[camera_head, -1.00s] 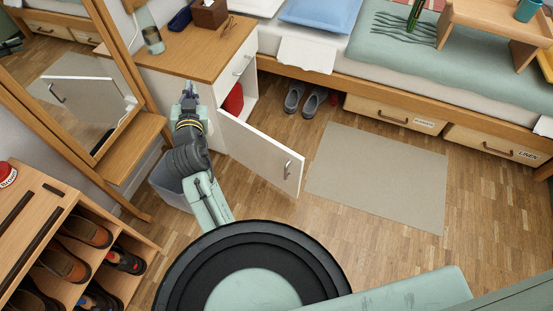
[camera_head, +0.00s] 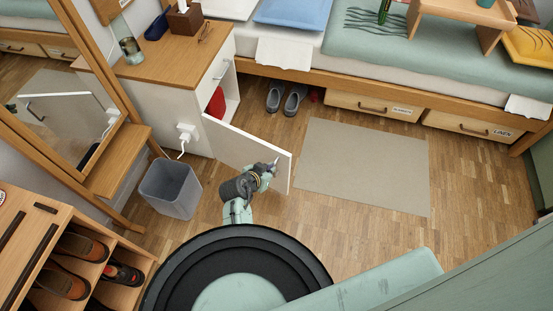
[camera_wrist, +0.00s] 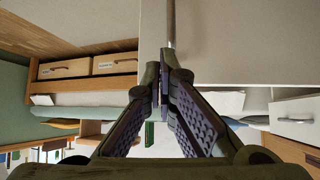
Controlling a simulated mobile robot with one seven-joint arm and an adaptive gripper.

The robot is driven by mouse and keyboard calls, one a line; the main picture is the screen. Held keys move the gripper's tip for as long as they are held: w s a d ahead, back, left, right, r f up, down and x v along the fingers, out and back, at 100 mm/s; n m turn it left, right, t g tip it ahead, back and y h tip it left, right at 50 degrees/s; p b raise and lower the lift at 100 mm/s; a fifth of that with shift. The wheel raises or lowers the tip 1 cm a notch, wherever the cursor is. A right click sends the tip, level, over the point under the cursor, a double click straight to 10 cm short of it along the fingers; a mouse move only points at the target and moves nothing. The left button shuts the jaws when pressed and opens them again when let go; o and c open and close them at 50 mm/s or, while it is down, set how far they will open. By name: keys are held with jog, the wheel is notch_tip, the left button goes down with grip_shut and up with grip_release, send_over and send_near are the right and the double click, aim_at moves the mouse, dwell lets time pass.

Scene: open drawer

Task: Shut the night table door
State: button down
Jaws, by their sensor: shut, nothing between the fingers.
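The night table (camera_head: 170,85) stands at the upper left in the head view, with a wooden top and white sides. Its white door (camera_head: 238,145) is swung wide open, showing a red thing (camera_head: 216,102) inside. My gripper (camera_head: 274,162) is shut and empty at the outer face of the door, close to the handle near its free edge. My arm hides part of the handle. In the wrist view my gripper's fingertips (camera_wrist: 164,75) are together beside the door (camera_wrist: 240,40), with the metal bar of the handle (camera_wrist: 171,22) just beyond them. I cannot tell whether they touch it.
A grey waste bin (camera_head: 170,188) stands left of my arm. A shoe rack (camera_head: 75,265) and a mirror (camera_head: 60,110) are further left. The bed (camera_head: 290,72) and a pair of shoes (camera_head: 285,98) lie behind the door. A flat rug (camera_head: 365,165) covers floor to the right.

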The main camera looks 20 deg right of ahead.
aim_at(282, 157)
jog(key=shift+w+d+f+p, duration=0.3)
jog(key=shift+w+d, duration=0.6)
jog(key=shift+d, duration=0.05)
jog(key=shift+w+d+f+p, duration=0.25)
jog(key=shift+w+d+p, duration=0.05)
jog(key=shift+w+d, duration=0.6)
jog(key=shift+d, duration=0.1)
